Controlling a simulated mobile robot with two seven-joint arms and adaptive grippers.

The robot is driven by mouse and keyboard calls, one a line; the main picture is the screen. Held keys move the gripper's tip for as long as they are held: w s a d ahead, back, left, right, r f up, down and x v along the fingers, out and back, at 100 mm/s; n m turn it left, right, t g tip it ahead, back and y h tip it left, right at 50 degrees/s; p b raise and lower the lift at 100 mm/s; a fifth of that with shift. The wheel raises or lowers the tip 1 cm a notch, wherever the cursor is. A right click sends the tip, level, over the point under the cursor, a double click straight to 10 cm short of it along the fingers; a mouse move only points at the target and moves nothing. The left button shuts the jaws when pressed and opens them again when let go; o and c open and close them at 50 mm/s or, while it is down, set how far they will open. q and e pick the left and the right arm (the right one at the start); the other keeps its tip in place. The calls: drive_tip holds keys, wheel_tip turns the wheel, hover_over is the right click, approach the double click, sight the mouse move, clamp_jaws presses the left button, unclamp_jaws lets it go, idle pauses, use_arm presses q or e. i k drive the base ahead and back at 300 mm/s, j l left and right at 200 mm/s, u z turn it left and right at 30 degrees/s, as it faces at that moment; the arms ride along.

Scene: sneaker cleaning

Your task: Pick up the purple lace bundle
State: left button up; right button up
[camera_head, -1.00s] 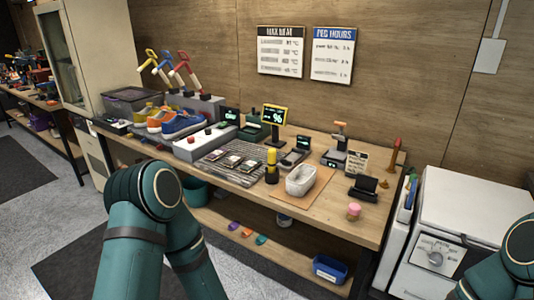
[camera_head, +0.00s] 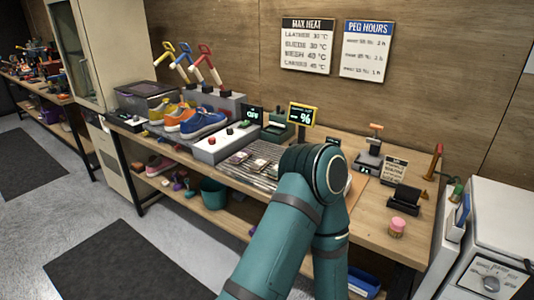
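A small purple shape (camera_head: 252,232), probably the purple lace bundle, shows on the lower shelf right beside my arm. It is small and partly covered by the arm, so I cannot tell its outline. My arm's raised elbow stands in front of the workbench's middle and hides part of the bench top and lower shelf. Neither gripper is in view.
A teal bucket (camera_head: 214,193) stands on the lower shelf. A blue bin (camera_head: 363,283) is at lower right. Floor in front is open.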

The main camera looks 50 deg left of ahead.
sight(238, 159)
drive_tip(key=j+z, duration=0.3)
drive_tip(key=j, duration=0.15)
drive_tip(key=k+j+z, duration=0.1)
drive_tip(key=j+z, duration=0.2)
drive_tip(key=j, duration=0.15)
drive_tip(key=k+j+z, duration=0.15)
drive_tip(key=j, duration=0.15)
drive_tip(key=j+z, duration=0.1)
drive_tip(key=j, duration=0.25)
drive_tip(key=k+j+z, duration=0.15)
drive_tip(key=k+j, duration=0.15)
drive_tip(key=j, duration=0.25)
drive_tip(key=k+j, duration=0.1)
drive_tip(key=j, duration=0.3)
drive_tip(key=k+j+z, duration=0.1)
drive_tip(key=j, duration=0.3)
drive_tip(key=k+j, duration=0.2)
drive_tip(key=j, duration=0.15)
drive_tip(key=k+j, duration=0.15)
drive_tip(key=j, duration=0.25)
